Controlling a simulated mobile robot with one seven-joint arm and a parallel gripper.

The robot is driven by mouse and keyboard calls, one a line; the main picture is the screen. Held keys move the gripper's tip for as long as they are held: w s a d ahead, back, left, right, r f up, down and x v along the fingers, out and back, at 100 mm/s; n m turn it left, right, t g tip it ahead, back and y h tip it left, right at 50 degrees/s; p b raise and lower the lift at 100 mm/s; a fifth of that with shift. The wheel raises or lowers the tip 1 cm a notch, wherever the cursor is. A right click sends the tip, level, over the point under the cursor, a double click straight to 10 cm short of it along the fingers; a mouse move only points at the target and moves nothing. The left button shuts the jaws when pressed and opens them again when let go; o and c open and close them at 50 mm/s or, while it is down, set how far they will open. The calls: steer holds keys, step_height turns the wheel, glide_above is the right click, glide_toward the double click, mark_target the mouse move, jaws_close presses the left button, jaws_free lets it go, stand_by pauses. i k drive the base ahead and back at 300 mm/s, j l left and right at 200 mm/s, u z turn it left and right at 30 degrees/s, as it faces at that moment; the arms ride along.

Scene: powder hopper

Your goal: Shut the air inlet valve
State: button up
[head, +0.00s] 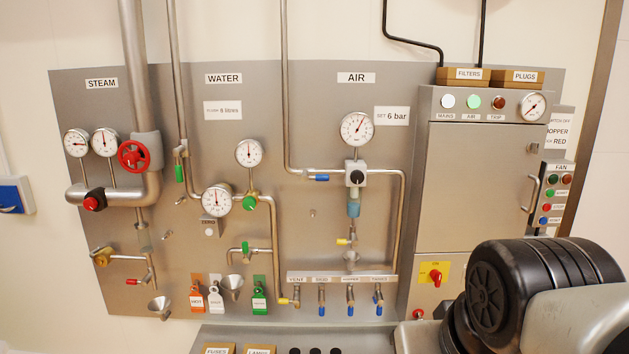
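The AIR section of the grey panel (252,120) has a steel pipe coming down and bending right. On its horizontal run sits a small valve with a blue lever (321,178), which I take as the air inlet valve. The lever lies roughly along the pipe, pointing right toward the regulator with a black knob (356,178). A round air gauge (356,129) is above the regulator. My gripper is not in view; only dark and grey parts of my arm show at the lower right, apart from the valve.
A steel cabinet (470,185) stands right of the air pipes. The red steam handwheel (133,156) is far left. Space before the blue lever looks clear.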

mark_target(305, 177)
steer(key=i+j, duration=0.2)
steer(key=i, duration=0.3)
steer(key=i+j, duration=0.15)
steer(key=i, duration=0.35)
steer(key=i+j, duration=0.2)
steer(key=i, duration=0.35)
